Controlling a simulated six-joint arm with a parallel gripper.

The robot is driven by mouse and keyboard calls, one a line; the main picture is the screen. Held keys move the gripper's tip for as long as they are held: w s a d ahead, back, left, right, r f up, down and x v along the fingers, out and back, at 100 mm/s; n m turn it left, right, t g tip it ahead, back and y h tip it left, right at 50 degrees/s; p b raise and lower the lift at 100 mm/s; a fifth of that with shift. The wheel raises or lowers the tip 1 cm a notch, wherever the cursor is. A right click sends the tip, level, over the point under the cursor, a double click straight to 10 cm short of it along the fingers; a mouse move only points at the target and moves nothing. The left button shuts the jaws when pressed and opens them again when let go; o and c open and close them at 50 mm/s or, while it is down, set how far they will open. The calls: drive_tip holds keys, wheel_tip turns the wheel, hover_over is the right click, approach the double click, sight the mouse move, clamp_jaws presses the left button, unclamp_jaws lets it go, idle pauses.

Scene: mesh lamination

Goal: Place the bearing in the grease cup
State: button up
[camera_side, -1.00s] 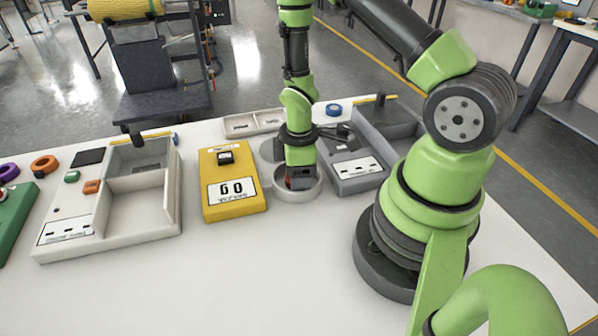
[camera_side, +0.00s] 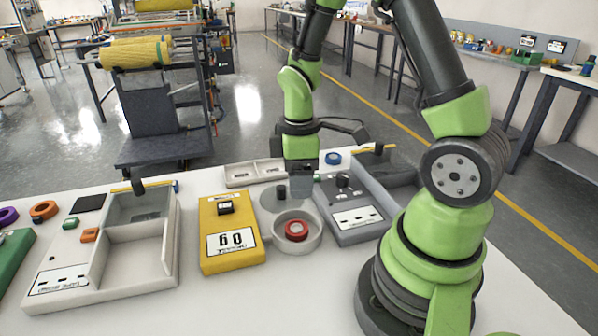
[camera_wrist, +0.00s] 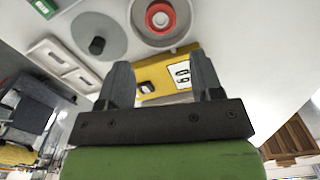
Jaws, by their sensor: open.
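The bearing, a red ring with a pale centre (camera_side: 296,231), lies inside the round light-grey grease cup (camera_side: 316,243). In the wrist view the bearing (camera_wrist: 152,27) shows within the cup's rim (camera_wrist: 136,34), near the top. My gripper (camera_side: 301,196) is above and behind the cup in the side view, clear of the bearing. The wrist view shows my gripper (camera_wrist: 162,76) with its two fingers wide apart and nothing between them. A grey disc (camera_side: 270,203) with a dark knob (camera_side: 281,192) adjoins the cup.
A yellow module box (camera_side: 214,238) stands left of the cup and a grey box with a labelled panel (camera_side: 340,232) right of it. A pale two-part tray (camera_side: 240,181) and a blue ring (camera_side: 333,158) are behind. The table front is bare.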

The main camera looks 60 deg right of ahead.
drive_tip(key=s+a+r+m+t+y, duration=0.1)
drive_tip(key=s+a+r+m+t, duration=0.2)
drive_tip(key=r, duration=0.6)
drive_tip(key=s+a+r+m+t+y, duration=0.1)
drive_tip(key=s+a+r+m+t, duration=0.3)
drive_tip(key=r, duration=0.6)
drive_tip(key=s+a+m, duration=0.2)
drive_tip(key=m, duration=0.1)
drive_tip(key=shift+m, duration=0.4)
